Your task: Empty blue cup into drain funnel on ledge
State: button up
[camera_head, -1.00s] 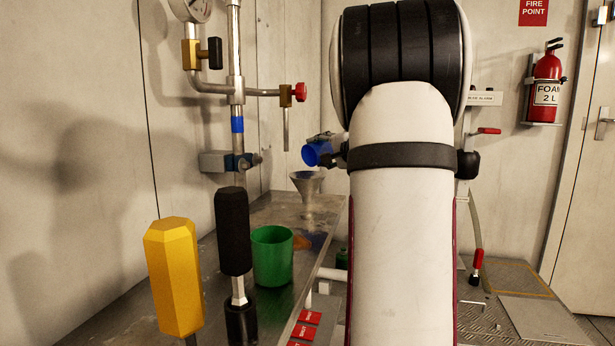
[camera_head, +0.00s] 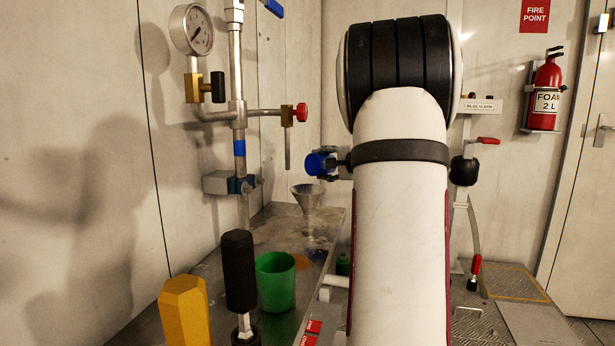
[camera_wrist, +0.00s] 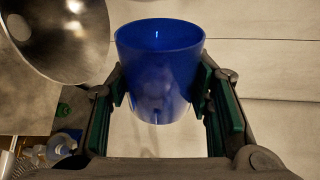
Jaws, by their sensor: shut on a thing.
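My gripper (camera_wrist: 163,96) is shut on the blue cup (camera_wrist: 158,75), with one finger on each side of it in the wrist view. The cup also shows in the head view (camera_head: 317,164), beside my arm, above and slightly right of the funnel. It looks closer to upright than tilted; its contents cannot be made out. The metal drain funnel (camera_head: 307,197) stands on the steel ledge (camera_head: 215,268). Its wide bowl (camera_wrist: 75,50) shows at the upper left of the wrist view, apart from the cup. My arm hides part of the gripper in the head view.
A green cup (camera_head: 276,282), a black-handled lever (camera_head: 238,270) and a yellow handle (camera_head: 184,312) are at the near side of the ledge. A pipe with a gauge (camera_head: 191,29) and a red-knobbed tap (camera_head: 301,112) rises behind, left of the funnel.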

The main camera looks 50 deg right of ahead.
dwell(0.3)
jog(key=shift+d+f+p, duration=0.1)
jog(key=shift+p, duration=0.4)
jog(key=shift+d+m+p, duration=0.1)
jog(key=shift+m+p, duration=0.2)
jog(key=shift+p, duration=0.1)
jog(key=p, duration=0.3)
jog(key=shift+d+r+m+y+p, duration=0.3)
jog(key=shift+d+m+p, duration=0.1)
jog(key=shift+d+r+m+p, duration=0.1)
jog(key=shift+d+m+p, duration=0.15)
jog(key=shift+p, duration=0.85)
jog(key=shift+f+m+y+p, duration=0.2)
jog(key=shift+m+y+p, duration=0.15)
jog(key=shift+p, duration=0.75)
jog(key=shift+f+m+p, duration=0.2)
jog(key=shift+m+p, duration=0.2)
jog(key=shift+p, duration=0.75)
